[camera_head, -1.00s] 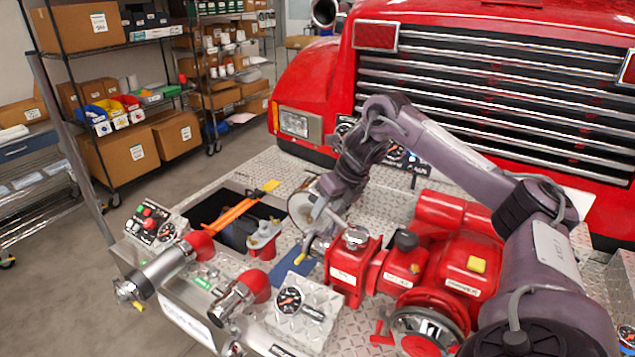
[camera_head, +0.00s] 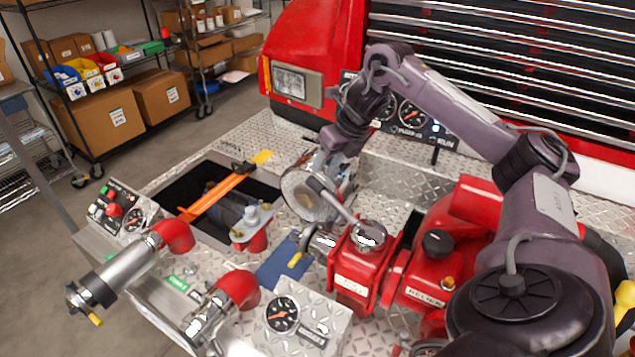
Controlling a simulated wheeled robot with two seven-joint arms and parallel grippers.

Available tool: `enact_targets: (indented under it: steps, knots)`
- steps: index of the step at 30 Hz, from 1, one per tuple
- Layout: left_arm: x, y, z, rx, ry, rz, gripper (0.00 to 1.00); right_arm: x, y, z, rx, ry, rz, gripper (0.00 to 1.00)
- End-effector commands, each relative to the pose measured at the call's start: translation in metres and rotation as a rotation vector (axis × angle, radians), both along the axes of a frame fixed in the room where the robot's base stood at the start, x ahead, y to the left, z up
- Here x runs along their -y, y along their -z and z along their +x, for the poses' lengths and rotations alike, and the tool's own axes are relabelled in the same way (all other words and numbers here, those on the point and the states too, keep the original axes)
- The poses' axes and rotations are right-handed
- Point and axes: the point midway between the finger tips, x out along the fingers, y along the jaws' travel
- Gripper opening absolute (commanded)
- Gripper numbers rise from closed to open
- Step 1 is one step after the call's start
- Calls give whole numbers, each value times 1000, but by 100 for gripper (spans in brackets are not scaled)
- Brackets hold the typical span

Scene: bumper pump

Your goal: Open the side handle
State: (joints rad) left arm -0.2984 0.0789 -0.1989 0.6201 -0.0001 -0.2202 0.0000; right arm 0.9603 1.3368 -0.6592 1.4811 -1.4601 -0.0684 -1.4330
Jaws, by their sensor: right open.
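A silver lever handle (camera_head: 343,208) slants up and left from the round metal cap (camera_head: 369,236) on top of the red pump housing (camera_head: 352,272). My right gripper (camera_head: 330,172) hangs above and behind the lever's upper end, in front of a round metal disc (camera_head: 308,196). It is open; its fingers are small and partly lost against the metal, so I cannot tell whether they touch the lever. A metal elbow with a yellow-tipped small handle (camera_head: 296,259) sits at the housing's left side. My left gripper is not in view.
A recessed opening with orange straps (camera_head: 222,193) lies left of the gripper. Pipes with red elbows (camera_head: 235,288) and a gauge panel (camera_head: 300,318) stand in front. The red truck's grille (camera_head: 450,60) rises behind. Shelves with boxes (camera_head: 105,118) stand far left.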

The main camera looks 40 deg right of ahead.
Motion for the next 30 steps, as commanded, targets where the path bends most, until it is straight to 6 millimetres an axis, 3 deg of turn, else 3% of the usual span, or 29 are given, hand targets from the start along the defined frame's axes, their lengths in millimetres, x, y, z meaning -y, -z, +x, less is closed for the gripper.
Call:
enact_targets:
  steps: [3, 11, 21, 30]
  knots:
    - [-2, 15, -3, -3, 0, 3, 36, 0, 15, 0, 0, 0, 0, 49]
    - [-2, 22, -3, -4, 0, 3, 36, -4, 40, 9, -3, -1, 2, 49]
    - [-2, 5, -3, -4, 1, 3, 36, -9, 79, 28, -2, 1, 2, 49]
    - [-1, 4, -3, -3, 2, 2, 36, -9, 86, 30, 0, 0, 0, 49]
